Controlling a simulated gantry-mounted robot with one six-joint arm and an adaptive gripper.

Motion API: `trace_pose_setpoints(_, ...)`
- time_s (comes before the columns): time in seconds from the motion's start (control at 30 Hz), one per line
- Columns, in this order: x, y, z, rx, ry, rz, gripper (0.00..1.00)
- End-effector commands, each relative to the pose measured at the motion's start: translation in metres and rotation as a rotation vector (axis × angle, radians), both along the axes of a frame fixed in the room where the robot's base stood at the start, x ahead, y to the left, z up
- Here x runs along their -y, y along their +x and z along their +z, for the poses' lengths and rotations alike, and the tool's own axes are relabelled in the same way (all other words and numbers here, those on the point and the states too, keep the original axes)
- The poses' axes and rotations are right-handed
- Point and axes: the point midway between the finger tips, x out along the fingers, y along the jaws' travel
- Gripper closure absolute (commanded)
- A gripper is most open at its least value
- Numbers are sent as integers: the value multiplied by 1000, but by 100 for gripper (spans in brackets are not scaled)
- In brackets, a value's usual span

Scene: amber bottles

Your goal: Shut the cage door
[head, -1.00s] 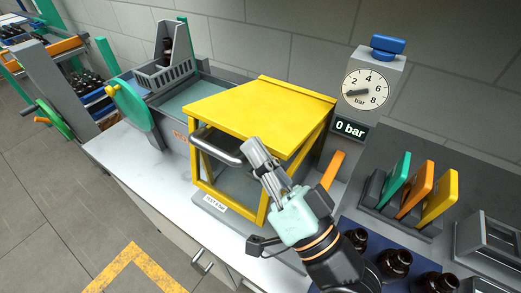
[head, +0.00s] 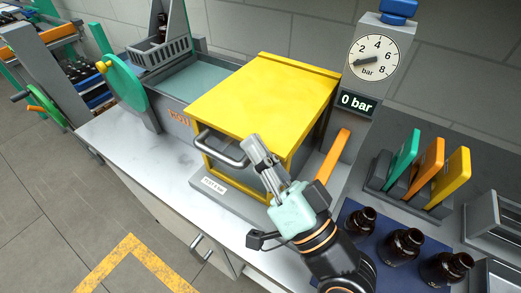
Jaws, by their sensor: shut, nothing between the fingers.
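The yellow cage (head: 265,95) stands on a grey base on the white bench in the head view. Its yellow door is down over the box, with its front edge low. I cannot tell whether it is fully seated. The grey bar handle (head: 222,148) is on the cage's front. My gripper (head: 257,149) is shut and empty in front of the cage, its fingertips at the right end of the handle. I cannot tell whether they touch it. My gripper and wrist hide the front right corner of the cage.
An orange lever (head: 333,158) stands right of the cage, below the gauge (head: 374,57) and its 0 bar display. Amber bottles (head: 403,243) sit on a blue mat close to my arm. A green wheel (head: 126,90) is at the left. The bench's front left is clear.

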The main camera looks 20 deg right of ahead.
Motion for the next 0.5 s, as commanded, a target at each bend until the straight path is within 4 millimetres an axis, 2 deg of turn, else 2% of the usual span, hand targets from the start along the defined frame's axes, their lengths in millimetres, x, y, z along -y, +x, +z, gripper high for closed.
trace_pose_setpoints(0.17, 1, -2, -1, -1, 0, -1, 100)
trace_pose_setpoints(0.27, 6, -11, -6, -2, 1, -3, 100)
trace_pose_setpoints(0.5, 26, -60, -31, -4, 4, -6, 100)
